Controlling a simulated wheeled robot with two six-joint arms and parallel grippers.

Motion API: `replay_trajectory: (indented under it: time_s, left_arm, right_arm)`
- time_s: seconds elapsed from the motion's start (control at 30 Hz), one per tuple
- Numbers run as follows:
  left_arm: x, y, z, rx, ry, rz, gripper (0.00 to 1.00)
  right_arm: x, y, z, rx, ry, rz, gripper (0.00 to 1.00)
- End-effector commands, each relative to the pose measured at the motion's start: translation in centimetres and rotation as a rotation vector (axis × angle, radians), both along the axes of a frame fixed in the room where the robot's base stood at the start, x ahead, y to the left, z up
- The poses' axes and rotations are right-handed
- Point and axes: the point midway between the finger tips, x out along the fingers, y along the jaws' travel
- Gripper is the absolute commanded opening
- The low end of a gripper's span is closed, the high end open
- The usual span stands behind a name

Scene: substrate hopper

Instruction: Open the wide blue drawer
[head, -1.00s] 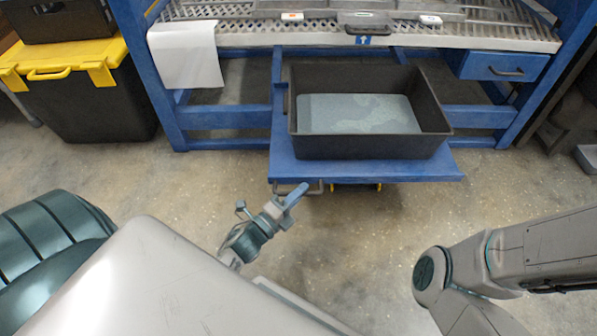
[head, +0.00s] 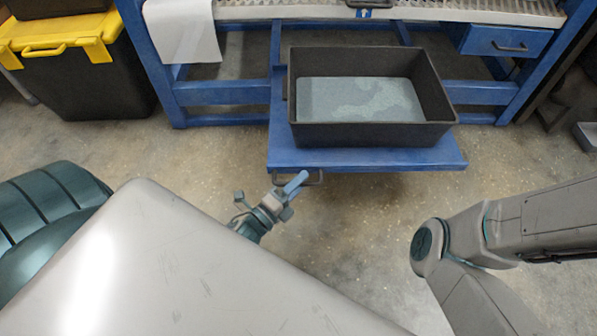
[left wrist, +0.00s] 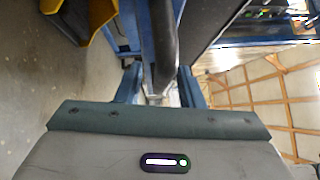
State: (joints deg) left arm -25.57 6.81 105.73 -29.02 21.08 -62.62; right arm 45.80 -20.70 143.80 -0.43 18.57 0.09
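The wide blue drawer (head: 400,157) stands pulled out under the workbench, with a dark tray (head: 370,137) on it. Its dark handle (head: 316,179) is at the front left. My left gripper (head: 296,183) is at this handle, with one finger in front of it in the head view. In the left wrist view, the dark handle bar (left wrist: 163,40) runs between the two fingers (left wrist: 160,82). The fingers look shut on it, though the contact is partly hidden. In the head view, my right arm lies at the right and its gripper is out of the picture.
A small blue drawer (head: 490,41) with its own handle sits shut at the upper right. A black bin with a yellow lid (head: 85,32) stands at the left. A white sheet (head: 182,30) hangs from the bench. Bare floor lies before the wide drawer.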

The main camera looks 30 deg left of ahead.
Motion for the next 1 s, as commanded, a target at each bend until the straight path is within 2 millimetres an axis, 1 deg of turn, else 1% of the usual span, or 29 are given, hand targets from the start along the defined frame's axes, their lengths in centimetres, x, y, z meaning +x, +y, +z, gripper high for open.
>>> replay_trajectory:
  time_s: [0.2,0.33,0.47,0.7,0.83,1.0]
  left_arm:
    - [0.0,0.0,0.0,0.000,0.000,0.000,0.34]
    - [-0.9,0.2,-0.1,0.001,0.002,-0.002,0.34]
    - [-3.1,0.8,-0.3,0.000,0.005,0.000,0.34]
    - [-7.8,1.9,-0.8,0.000,0.004,-0.001,0.34]
    - [-9.4,2.3,-1.1,0.001,0.004,0.000,0.34]
    - [-10.4,2.6,-1.3,0.000,0.000,0.000,0.34]
  right_arm:
    - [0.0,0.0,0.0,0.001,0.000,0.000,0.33]
    - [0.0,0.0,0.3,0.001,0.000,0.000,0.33]
    - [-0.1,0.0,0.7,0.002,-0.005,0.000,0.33]
    - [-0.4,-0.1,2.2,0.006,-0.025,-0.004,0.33]
    - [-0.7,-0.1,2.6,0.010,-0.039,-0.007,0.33]
    - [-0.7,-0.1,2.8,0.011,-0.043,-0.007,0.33]
